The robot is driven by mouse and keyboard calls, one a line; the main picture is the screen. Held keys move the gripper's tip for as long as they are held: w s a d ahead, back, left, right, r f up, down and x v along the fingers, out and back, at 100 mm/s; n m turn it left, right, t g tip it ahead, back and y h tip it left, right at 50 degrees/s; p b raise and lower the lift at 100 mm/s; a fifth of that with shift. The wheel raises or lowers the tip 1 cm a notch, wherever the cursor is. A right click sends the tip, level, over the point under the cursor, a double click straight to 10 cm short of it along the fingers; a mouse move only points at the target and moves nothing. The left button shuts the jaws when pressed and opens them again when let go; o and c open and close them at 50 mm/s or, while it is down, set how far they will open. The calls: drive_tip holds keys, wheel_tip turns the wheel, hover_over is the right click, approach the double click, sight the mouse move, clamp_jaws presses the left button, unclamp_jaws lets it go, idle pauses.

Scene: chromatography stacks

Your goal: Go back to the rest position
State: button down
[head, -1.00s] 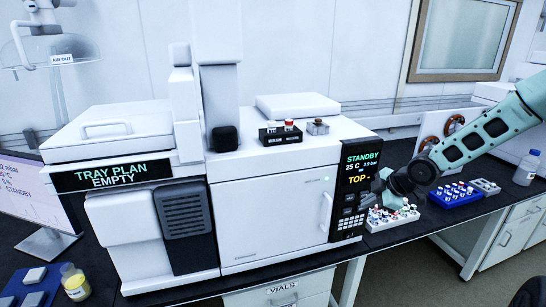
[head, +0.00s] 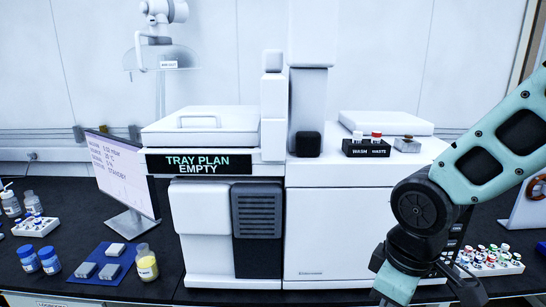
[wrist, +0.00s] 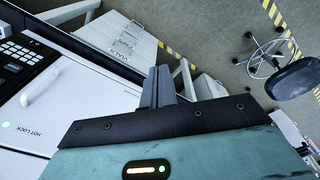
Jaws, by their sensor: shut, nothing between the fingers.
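My gripper (wrist: 163,84) shows in the wrist view with its grey fingers together and nothing between them. It is in the air in front of the instrument, over the aisle side. In the head view my teal arm comes in from the right and bends down, and its end runs out of the bottom edge, so the fingertips are hidden there. The white instrument (head: 330,232) stands behind the arm, which covers its right front and most of its keypad panel.
A vial rack (head: 487,262) stands right of the arm on the dark bench. A monitor (head: 122,178), a blue mat (head: 82,262) and a yellow-filled jar (head: 146,263) are on the left. In the wrist view, a drawer cabinet (wrist: 115,52) is below and a stool (wrist: 270,55) stands on the floor.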

drive_tip(key=s+a+r+m+g+b, duration=0.1)
drive_tip(key=s+a, duration=0.3)
drive_tip(key=s, duration=0.7)
drive_tip(key=shift+s+a+m+b, duration=0.15)
drive_tip(key=shift+s+m+b, duration=0.15)
drive_tip(key=shift+s+m, duration=0.1)
